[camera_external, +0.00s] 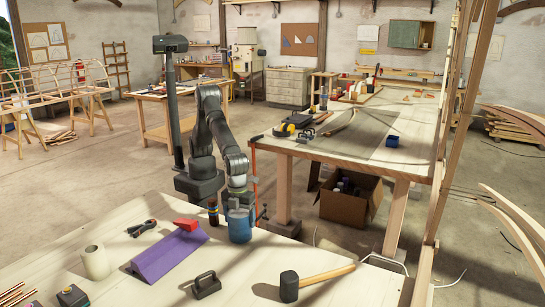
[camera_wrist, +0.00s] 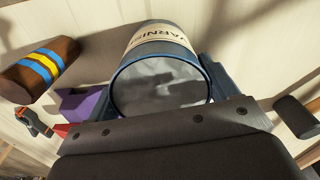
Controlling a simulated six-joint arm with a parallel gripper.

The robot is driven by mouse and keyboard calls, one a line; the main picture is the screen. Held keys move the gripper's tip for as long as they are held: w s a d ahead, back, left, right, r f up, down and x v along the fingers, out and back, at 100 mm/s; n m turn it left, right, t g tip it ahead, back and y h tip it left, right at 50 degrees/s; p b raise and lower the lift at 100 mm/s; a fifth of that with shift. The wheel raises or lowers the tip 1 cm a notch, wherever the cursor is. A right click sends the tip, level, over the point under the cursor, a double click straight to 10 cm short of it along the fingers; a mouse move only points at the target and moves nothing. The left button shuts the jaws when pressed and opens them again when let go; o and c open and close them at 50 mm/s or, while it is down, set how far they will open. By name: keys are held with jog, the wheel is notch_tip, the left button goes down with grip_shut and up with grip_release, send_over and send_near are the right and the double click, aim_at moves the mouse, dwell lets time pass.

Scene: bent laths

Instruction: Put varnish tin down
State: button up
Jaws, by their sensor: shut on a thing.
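The varnish tin (camera_external: 240,229) is blue with a pale label, near the back edge of the front bench. My gripper (camera_external: 239,205) reaches down over it and is shut on it. In the wrist view the varnish tin (camera_wrist: 160,84) fills the space between the jaws, with its grey round end toward the camera and part of the label lettering showing. The tin looks roughly upright in the outside view. I cannot tell whether its base touches the bench top.
A dark striped cylinder (camera_external: 213,212) stands close left of the tin; it also shows in the wrist view (camera_wrist: 40,68). Bare bench (camera_external: 250,265) shows in front.

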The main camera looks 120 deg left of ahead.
jog(key=shift+f, duration=0.25)
jog(key=o, duration=1.3)
notch_tip(320, 180, up, 12)
jog(key=shift+r, duration=0.15)
notch_tip(320, 180, down, 12)
jog(key=shift+r, duration=1.55)
